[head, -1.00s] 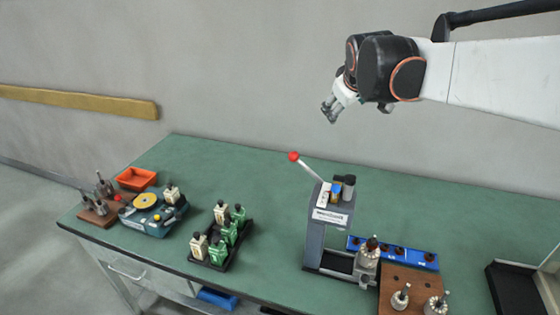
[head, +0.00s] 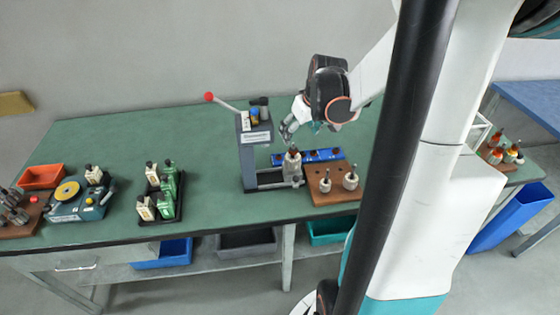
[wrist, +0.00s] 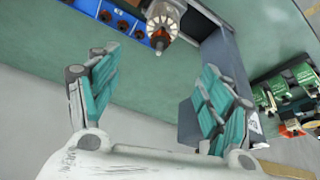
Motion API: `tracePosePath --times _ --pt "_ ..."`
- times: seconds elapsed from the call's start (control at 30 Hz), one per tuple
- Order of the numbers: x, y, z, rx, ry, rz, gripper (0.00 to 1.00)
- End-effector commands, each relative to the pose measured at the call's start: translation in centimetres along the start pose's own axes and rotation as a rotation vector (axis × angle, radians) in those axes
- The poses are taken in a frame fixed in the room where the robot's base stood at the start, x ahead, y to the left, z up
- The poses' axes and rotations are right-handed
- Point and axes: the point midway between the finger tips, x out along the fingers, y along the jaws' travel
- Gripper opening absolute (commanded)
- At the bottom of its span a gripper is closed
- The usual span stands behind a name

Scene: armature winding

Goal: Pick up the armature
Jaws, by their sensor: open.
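A light metal armature with a dark red-brown top (head: 292,165) stands upright at the right side of the grey lever press (head: 247,150). In the wrist view the armature (wrist: 164,18) shows at the top centre, end-on, beyond the fingertips. Two more armatures (head: 325,185) (head: 350,180) stand on a brown wooden board (head: 335,195) to the right.
A blue rack with round holes (head: 325,155) lies behind the armature. Green and cream bottles (head: 168,180) stand in a black tray to the left. Further left are a blue winding machine (head: 80,205) and an orange bin (head: 42,176). Green tabletop (head: 215,190) is clear between tray and press.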

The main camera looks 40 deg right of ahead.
Motion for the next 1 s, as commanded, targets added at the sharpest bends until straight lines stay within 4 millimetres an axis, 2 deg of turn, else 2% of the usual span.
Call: tracePosePath --times 0.17,0.43,0.53,0.77,1.0 --pt "2.1 0.0 0.5 0.01 -0.003 -0.009 0.73" --pt "7.1 0.0 0.4 0.009 -0.003 -0.008 0.73" --pt "8.1 -0.1 0.4 0.009 -0.002 -0.008 0.73" --pt "9.2 0.0 0.4 0.009 -0.003 -0.008 0.73" --pt "12.4 0.2 0.2 0.008 -0.003 -0.007 0.73"
